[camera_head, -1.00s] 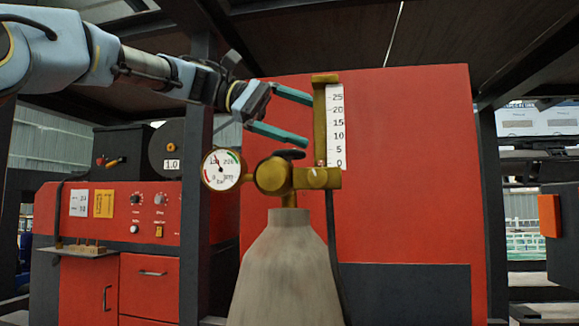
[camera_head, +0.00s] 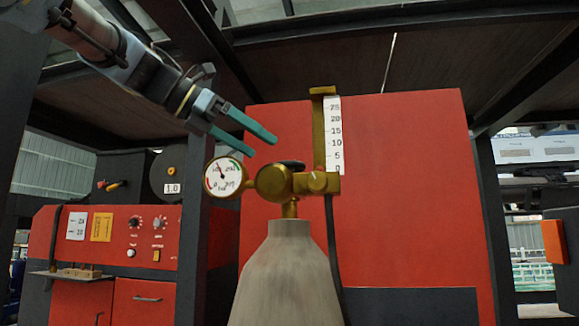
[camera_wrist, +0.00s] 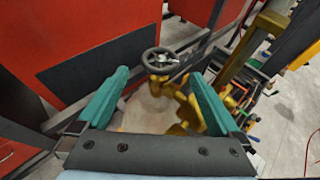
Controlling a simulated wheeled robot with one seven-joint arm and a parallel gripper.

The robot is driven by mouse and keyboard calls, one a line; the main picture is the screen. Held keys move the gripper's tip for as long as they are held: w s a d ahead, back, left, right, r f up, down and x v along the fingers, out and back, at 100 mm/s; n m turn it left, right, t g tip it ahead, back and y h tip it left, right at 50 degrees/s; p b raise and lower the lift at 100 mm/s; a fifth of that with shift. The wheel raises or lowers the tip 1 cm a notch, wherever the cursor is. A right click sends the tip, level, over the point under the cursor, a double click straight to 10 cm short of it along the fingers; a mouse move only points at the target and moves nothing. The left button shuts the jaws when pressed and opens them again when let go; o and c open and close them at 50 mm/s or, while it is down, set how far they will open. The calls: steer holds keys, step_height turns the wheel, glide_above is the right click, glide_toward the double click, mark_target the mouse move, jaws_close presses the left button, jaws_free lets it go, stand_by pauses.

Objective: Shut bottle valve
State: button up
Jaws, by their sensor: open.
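The grey gas bottle (camera_head: 288,280) stands upright in front of a red cabinet. On top is a brass valve body (camera_head: 275,183) with a round pressure gauge (camera_head: 224,177) at left and a flow scale (camera_head: 335,135) at right. The dark valve handwheel (camera_head: 291,164) shows edge-on behind the brass body; the wrist view shows it as a spoked wheel (camera_wrist: 160,59). My gripper (camera_head: 260,143) is open, with teal fingers above and left of the valve, pointing down to the right. In the wrist view the handwheel lies beyond and between the fingertips, apart from them.
The red cabinet (camera_head: 400,190) stands close behind the bottle. A red welding machine (camera_head: 110,238) with knobs and a small shelf is at left. A dark post (camera_head: 207,250) stands between them. A dark hose (camera_head: 334,250) hangs from the regulator's right side.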

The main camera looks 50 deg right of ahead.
mark_target(290, 164)
steer(key=p+x, duration=0.2)
steer(key=x, duration=0.7)
steer(key=shift+d, duration=0.1)
steer(key=c, duration=1.2)
steer(key=shift+o, duration=0.2)
steer(key=shift+r+m+g+p, duration=0.1)
steer(key=shift+m+g+p, duration=0.3)
steer(key=shift+p, duration=0.1)
